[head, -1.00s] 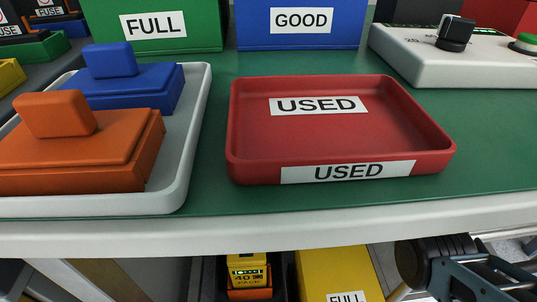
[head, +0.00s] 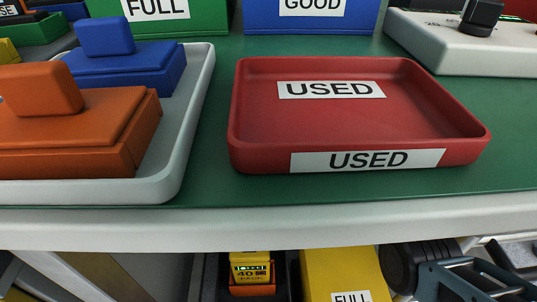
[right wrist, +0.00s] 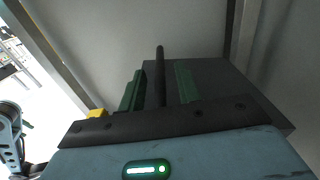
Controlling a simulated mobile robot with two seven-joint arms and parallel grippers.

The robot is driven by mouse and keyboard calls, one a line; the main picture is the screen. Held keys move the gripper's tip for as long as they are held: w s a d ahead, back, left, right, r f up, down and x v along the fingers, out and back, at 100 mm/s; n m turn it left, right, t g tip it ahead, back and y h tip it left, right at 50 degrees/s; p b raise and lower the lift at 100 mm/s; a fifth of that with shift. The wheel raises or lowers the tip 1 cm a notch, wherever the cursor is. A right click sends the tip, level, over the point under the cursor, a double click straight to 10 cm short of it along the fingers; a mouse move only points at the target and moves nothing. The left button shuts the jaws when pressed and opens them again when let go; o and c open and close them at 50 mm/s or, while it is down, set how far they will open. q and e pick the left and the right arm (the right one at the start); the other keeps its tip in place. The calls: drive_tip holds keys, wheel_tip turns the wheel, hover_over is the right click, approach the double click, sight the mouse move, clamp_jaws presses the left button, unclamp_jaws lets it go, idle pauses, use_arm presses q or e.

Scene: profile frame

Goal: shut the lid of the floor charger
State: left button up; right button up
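In the head view, below the table edge, a dark box (head: 283,286) holds a yellow-and-orange pack (head: 250,270) marked 40. It looks like the floor charger, but the table edge cuts off its upper part and I cannot make out its lid. In the right wrist view my right gripper (right wrist: 160,88) has two green-padded fingers standing apart. A thin dark bar (right wrist: 160,62) shows between them, with no clear contact. A dark slab (right wrist: 240,90) lies beside the fingers; I cannot tell what it is. My left gripper is not in view.
A yellow FULL box (head: 335,270) stands right of the dark box, beside my right arm. The white table edge (head: 250,230) overhangs them. On the table are a red USED tray (head: 470,150) and a white tray (head: 200,110) with orange and blue blocks.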

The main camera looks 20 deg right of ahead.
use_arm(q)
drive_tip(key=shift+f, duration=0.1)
use_arm(e)
drive_tip(key=shift+w+a, duration=0.1)
drive_tip(key=shift+a, duration=0.2)
clamp_jaws()
drive_tip(key=shift+r, duration=0.1)
